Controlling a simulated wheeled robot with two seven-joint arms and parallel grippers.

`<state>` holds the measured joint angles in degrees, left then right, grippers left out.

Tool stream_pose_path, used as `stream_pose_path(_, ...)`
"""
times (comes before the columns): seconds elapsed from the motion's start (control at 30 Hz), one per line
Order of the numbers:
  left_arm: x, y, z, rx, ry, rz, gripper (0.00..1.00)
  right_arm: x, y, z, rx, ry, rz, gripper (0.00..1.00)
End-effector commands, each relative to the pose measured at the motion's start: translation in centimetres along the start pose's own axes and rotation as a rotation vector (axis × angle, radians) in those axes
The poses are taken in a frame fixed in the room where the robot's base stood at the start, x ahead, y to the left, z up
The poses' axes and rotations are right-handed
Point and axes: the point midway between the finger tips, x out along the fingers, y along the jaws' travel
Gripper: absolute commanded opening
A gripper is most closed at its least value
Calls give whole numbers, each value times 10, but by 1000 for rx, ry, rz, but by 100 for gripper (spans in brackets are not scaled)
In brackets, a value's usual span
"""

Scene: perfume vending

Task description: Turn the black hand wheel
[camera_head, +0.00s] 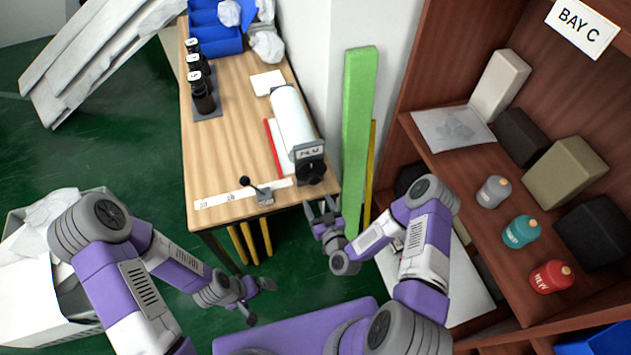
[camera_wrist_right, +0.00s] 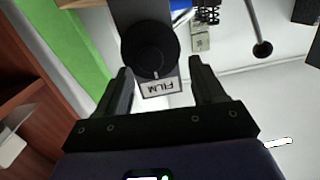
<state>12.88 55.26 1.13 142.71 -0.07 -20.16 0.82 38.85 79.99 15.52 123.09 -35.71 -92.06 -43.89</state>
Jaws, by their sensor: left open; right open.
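The black hand wheel (camera_head: 312,173) sits at the near end of the film roll holder, at the right front corner of the wooden table. In the right wrist view the wheel (camera_wrist_right: 150,49) is a round black knob just beyond and between my fingertips, above a "FILM" label. My right gripper (camera_head: 321,208) is open and empty, just below and in front of the wheel; in the right wrist view its fingers (camera_wrist_right: 160,75) stand apart. No contact with the wheel can be made out. My left gripper (camera_head: 259,302) is open and empty, low over the floor left of my base.
The white film roll (camera_head: 291,115) lies behind the wheel. A small lever with a black ball (camera_head: 245,181) stands left of it on the table. A green post (camera_head: 358,130) rises close right of the table. A wooden shelf (camera_head: 440,165) with bottles and boxes stands further right.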

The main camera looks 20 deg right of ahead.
Motion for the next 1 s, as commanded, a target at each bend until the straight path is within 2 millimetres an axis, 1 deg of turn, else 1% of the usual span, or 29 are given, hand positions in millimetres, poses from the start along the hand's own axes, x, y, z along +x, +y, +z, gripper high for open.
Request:
stream_pose_path(0.03, -1, 0, 0, 0, 0, 0, 100, 0, 6, -5, -10, 38, 30, 69)
stream_pose_path(0.17, 0, 0, 0, 0, 0, 0, 100, 4, 13, -12, -31, 89, 65, 69)
stream_pose_path(0.27, 0, 0, 0, 0, 0, 0, 100, 15, 14, -14, -34, 96, 70, 69)
stream_pose_path(0.5, 3, -1, 0, 0, 0, 0, 100, 54, 17, -17, -33, 93, 68, 69)
stream_pose_path(0.63, 4, -2, 0, 0, 0, 0, 100, 68, 18, -18, -32, 91, 67, 69)
stream_pose_path(0.8, 5, -2, 0, 0, 0, 0, 100, 75, 18, -19, -31, 89, 67, 69)
stream_pose_path(1.0, 5, -2, 0, 0, 0, 0, 100, 75, 18, -19, -30, 89, 67, 69)
